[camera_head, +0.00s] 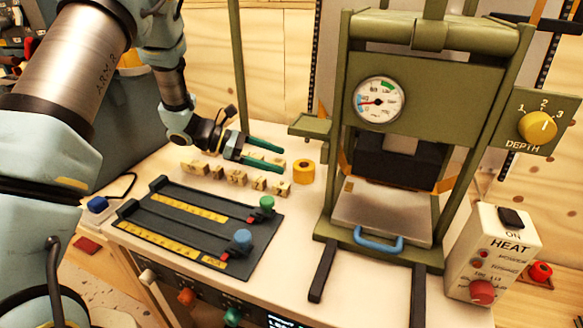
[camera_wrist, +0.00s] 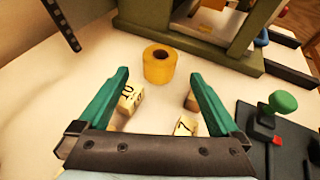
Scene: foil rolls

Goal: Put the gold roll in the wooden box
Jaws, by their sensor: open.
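The gold roll (camera_head: 304,171) stands upright on the pale table, left of the green press, with its dark core hole facing up. It also shows in the wrist view (camera_wrist: 159,65), ahead of my fingertips. My gripper (camera_head: 282,158) is open and empty, with two green fingers just left of the roll and apart from it. In the wrist view, my gripper (camera_wrist: 160,72) has its fingers spread wide, with the roll beyond the gap between them. I cannot make out a wooden box in either view.
Small numbered wooden blocks (camera_head: 237,178) lie below and around my gripper; one block (camera_wrist: 185,126) is between the fingers in the wrist view. A dark slider panel (camera_head: 190,232) lies in front. The green press (camera_head: 430,88) and heat box (camera_head: 497,255) stand to the right.

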